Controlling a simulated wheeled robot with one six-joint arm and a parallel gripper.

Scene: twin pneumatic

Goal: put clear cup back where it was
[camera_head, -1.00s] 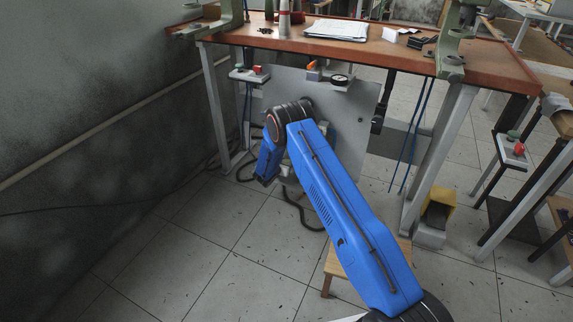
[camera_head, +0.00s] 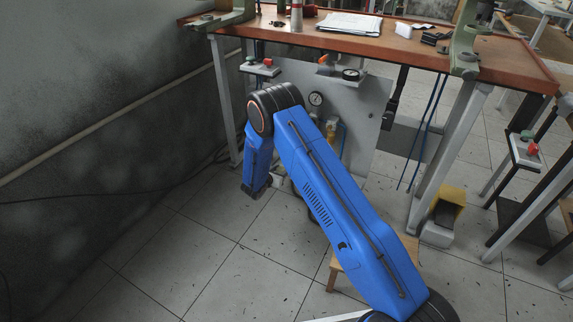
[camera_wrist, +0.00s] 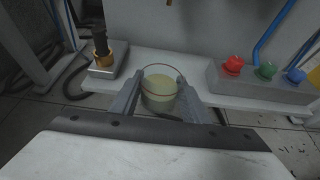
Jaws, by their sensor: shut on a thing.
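The clear cup (camera_wrist: 160,92), with a thin reddish rim and a pale yellowish inside, is between the two grey fingers of my gripper (camera_wrist: 160,86) in the wrist view. My gripper is shut on it, and the cup looks roughly upright. Behind the cup is a low white shelf (camera_wrist: 150,62); whether the cup touches it I cannot tell. In the head view my blue arm hangs down left of the workbench's middle, and the cup cannot be made out there.
A box with red, green and blue buttons (camera_wrist: 265,75) stands right of the cup. A dark fitting with a brass collar (camera_wrist: 103,55) stands left. The wooden workbench (camera_head: 400,48) with a grey panel (camera_head: 366,105) below is ahead. The floor at left is open.

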